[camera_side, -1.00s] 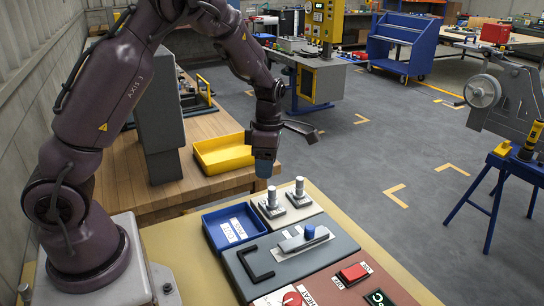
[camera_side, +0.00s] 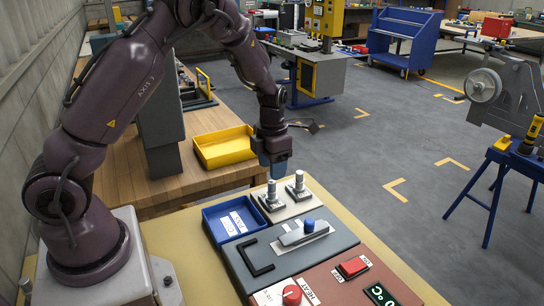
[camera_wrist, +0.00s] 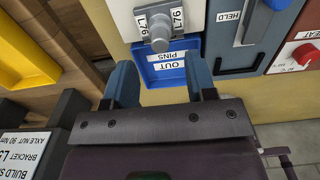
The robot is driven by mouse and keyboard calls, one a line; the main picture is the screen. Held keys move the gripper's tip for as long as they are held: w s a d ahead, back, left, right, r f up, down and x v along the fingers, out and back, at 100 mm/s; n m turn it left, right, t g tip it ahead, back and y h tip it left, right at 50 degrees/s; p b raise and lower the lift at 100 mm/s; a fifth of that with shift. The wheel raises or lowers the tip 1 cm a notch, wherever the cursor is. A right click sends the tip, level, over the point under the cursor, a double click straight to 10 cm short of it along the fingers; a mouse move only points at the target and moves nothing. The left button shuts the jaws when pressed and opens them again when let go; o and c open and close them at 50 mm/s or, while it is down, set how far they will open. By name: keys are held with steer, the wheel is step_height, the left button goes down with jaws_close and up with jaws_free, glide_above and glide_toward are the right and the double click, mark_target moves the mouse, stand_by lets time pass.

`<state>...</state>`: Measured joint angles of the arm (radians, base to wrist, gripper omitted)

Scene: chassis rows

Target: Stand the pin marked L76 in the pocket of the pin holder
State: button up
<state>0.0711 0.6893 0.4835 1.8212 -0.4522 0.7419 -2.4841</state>
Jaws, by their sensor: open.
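Two metal pins stand upright on square grey bases on a pale plate, a left pin (camera_side: 271,191) and a right pin (camera_side: 299,181). In the wrist view, one pin (camera_wrist: 160,40) stands at the top, and two labels reading L76 lie on its base. The other pin is out of the wrist view. My gripper (camera_side: 277,172) hangs above and behind the pins in the side view. In the wrist view, its blue fingers (camera_wrist: 160,82) are wide apart with nothing between them, short of the pin. I cannot tell which part is the pin holder's pocket.
A blue tray (camera_side: 207,229) labelled PINS OUT sits beside the pin plate. A grey panel (camera_side: 340,238) with a blue knob and black handle adjoins it, then a red-brown panel (camera_side: 330,285) with a red button. A yellow bin (camera_side: 222,162) stands on the wooden bench behind.

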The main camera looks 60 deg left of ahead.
steer(key=shift+f, duration=2.55)
steer(key=shift+r, duration=0.1)
jaws_close()
